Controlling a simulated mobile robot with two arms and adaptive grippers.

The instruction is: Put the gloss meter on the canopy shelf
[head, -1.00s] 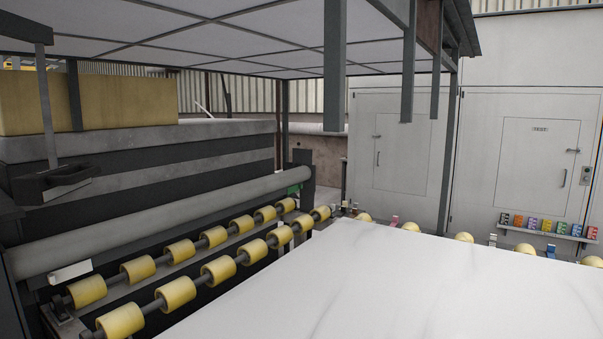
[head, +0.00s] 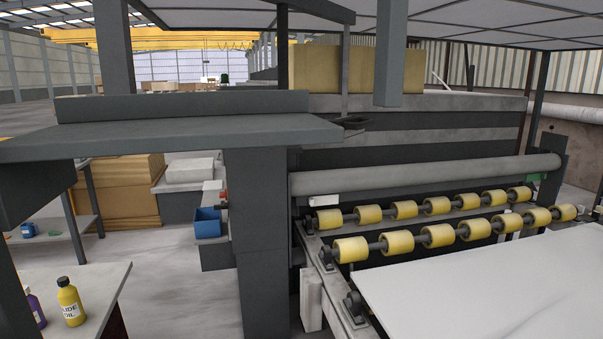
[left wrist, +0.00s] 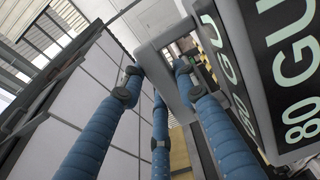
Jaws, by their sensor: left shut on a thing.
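The gloss meter (left wrist: 288,70) shows large in the left wrist view at the right, a grey body with dark faces reading "80 GU". My left gripper (left wrist: 157,82), with its blue ribbed fingers, is shut on it; the contact is partly hidden. In the head view, what appears to be the canopy shelf (head: 185,137) is a dark grey ledge with a raised back edge, at left of centre. Its visible top is bare. Neither gripper nor the gloss meter is in the head view, so their distance from the shelf cannot be told.
Dark posts (head: 262,245) stand below and around the shelf. Yellow rollers (head: 437,235) and a white slab (head: 490,285) lie to the right. A bench (head: 95,305) with bottles, including a yellow one (head: 70,302), is at lower left. A blue bin (head: 207,222) hangs beyond.

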